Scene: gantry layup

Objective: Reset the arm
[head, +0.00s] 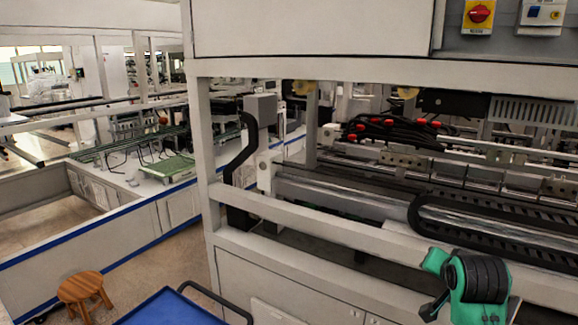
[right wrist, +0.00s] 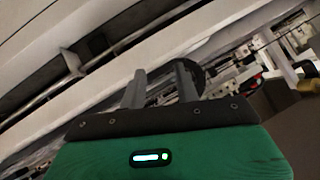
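My right arm, green and black, shows at the lower right of the head view, in front of the gantry machine (head: 350,205). In the right wrist view my right gripper (right wrist: 161,72) has its two grey fingers apart, with nothing seen between them. It is tilted relative to the pale beams behind it. The fingers are not clear in the head view, where only a dark part shows beside the green arm. My left gripper is not in view.
A pale machine rail (head: 330,222) crosses close to my right arm. A blue-topped cart (head: 168,309) with a black handle and a wooden stool (head: 80,287) stand at the lower left. Open floor lies around the stool. A white cabinet panel (head: 310,28) hangs above.

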